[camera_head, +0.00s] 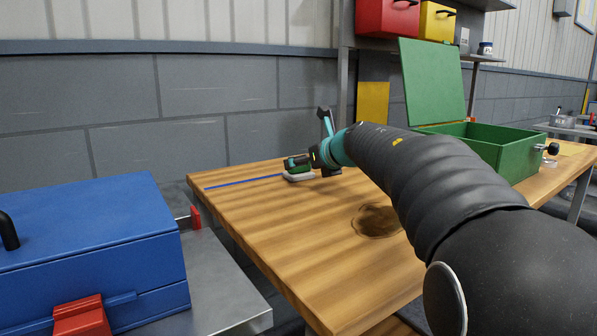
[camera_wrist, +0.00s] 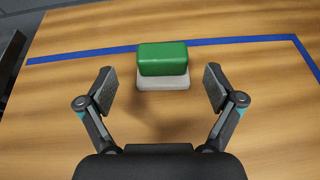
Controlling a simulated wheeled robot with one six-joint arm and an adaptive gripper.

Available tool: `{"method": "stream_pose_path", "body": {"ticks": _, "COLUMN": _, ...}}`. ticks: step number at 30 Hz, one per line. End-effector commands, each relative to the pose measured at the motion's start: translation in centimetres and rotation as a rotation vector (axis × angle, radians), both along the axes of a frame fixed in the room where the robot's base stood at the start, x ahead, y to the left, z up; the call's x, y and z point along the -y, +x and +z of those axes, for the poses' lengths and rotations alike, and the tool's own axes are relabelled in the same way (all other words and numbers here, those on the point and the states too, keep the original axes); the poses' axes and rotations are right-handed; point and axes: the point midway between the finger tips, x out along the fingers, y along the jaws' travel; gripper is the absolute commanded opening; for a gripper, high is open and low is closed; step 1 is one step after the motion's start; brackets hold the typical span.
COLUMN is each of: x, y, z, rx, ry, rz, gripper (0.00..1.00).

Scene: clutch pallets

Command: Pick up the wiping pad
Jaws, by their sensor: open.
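The wiping pad (camera_wrist: 163,60) has a green block-shaped top on a pale grey-white base. It lies on the wooden table (camera_wrist: 60,110), against or just in front of a blue line, in the wrist view. In the head view the pad (camera_head: 298,176) is at the table's far side, partly hidden by my gripper. My gripper (camera_wrist: 162,86) is open, with one finger on each side of the pad's near end and space between each finger and the green block. Nothing is between the fingertips but bare table and the pad's near edge. My gripper (camera_head: 318,162) also shows in the head view.
A dark round stain (camera_head: 378,221) marks the table (camera_head: 300,250). An open green box (camera_head: 500,150) stands at the table's right. A blue toolbox (camera_head: 80,240) with red latches sits on a metal surface at the left. A grey wall rises behind the table.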

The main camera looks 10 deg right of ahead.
Motion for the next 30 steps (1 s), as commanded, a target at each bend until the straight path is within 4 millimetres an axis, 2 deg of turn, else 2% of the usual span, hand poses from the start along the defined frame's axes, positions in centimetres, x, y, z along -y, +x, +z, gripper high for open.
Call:
{"method": "stream_pose_path", "body": {"ticks": 9, "x": -1.0, "y": 3.8, "z": -1.7, "rx": -0.002, "ry": 0.0, "rz": 0.001, "gripper": 0.92}}
{"method": "stream_pose_path", "body": {"ticks": 19, "x": -1.1, "y": 4.3, "z": -1.9, "rx": -0.001, "ry": 0.001, "rz": 0.0, "gripper": 0.92}}
{"method": "stream_pose_path", "body": {"ticks": 20, "x": -1.1, "y": 4.3, "z": -1.9, "rx": -0.001, "ry": 0.001, "rz": 0.0, "gripper": 0.87}}
{"method": "stream_pose_path", "body": {"ticks": 27, "x": -1.1, "y": 4.3, "z": -1.9, "rx": -0.001, "ry": 0.001, "rz": 0.001, "gripper": 0.27}}
{"method": "stream_pose_path", "body": {"ticks": 30, "x": -1.1, "y": 4.3, "z": -1.9, "rx": -0.001, "ry": 0.001, "rz": 0.0, "gripper": 0.27}}
